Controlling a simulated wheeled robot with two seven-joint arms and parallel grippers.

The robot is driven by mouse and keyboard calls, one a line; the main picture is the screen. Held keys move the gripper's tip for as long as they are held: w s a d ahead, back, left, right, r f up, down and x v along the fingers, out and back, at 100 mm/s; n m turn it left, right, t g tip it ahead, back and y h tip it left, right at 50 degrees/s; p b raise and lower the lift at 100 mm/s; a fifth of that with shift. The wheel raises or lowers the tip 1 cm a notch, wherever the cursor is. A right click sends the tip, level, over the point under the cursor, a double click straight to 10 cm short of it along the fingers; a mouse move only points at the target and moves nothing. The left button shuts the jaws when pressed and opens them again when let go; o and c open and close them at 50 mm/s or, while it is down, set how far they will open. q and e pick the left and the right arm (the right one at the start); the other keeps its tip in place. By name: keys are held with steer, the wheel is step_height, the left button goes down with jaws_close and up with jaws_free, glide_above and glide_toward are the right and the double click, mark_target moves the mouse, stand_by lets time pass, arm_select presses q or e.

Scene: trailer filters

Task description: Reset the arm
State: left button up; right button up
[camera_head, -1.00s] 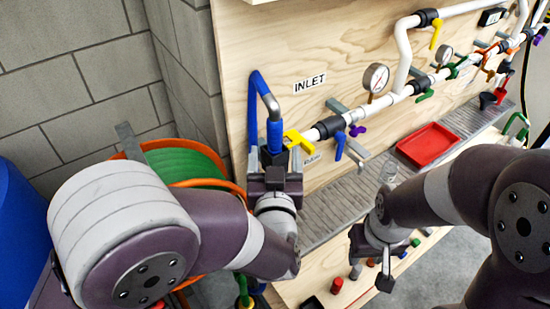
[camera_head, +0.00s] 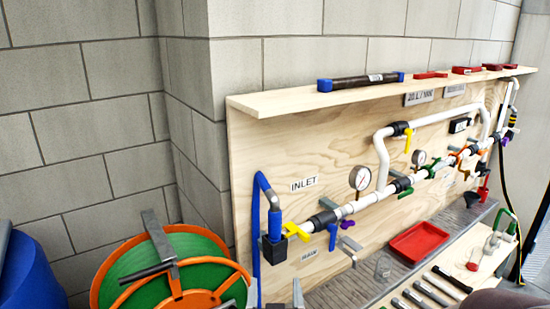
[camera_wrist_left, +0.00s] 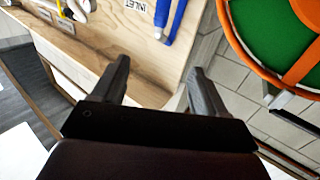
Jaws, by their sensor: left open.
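My left gripper (camera_wrist_left: 160,68) is open and empty in the left wrist view, its two dark fingers spread apart. Beyond them are the wooden panel, part of the INLET label (camera_wrist_left: 137,6) and the blue hose (camera_wrist_left: 172,25). In the head view only what look like its fingertips show at the bottom edge, below the black block at the inlet end of the pipe. Neither arm's main links block the head view. A small dark purple piece of my right arm shows at the bottom right corner; my right gripper is out of view.
The wooden panel (camera_head: 245,150) carries white piping, a pressure gauge (camera_head: 359,178) and coloured valves. A red tray (camera_head: 419,242) sits on the grated ledge. A black cylinder with blue ends (camera_head: 360,82) lies on the top shelf. A green and orange reel (camera_head: 185,250) stands at the left.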

arm_select(q)
steer(key=s+d+f+m+g+h, duration=0.2)
steer(key=s+f+g, duration=0.1)
steer(key=f+g, duration=0.25)
steer(key=s+d+f+m+g+h, duration=0.2)
steer(key=s+f+g, duration=0.2)
steer(key=f, duration=0.3)
steer(key=s+a+n+g+y, duration=0.2)
steer(key=s+a+g, duration=0.1)
steer(key=a, duration=0.8)
steer(key=s+a+f+n+g+y, duration=0.1)
steer(key=s+a+g+y, duration=0.1)
steer(key=a, duration=0.9)
steer(key=shift+s+a+f+n+g, duration=0.2)
steer(key=shift+s+n+g, duration=0.2)
steer(key=shift+s+g, duration=0.6)
steer(key=shift+w, duration=0.3)
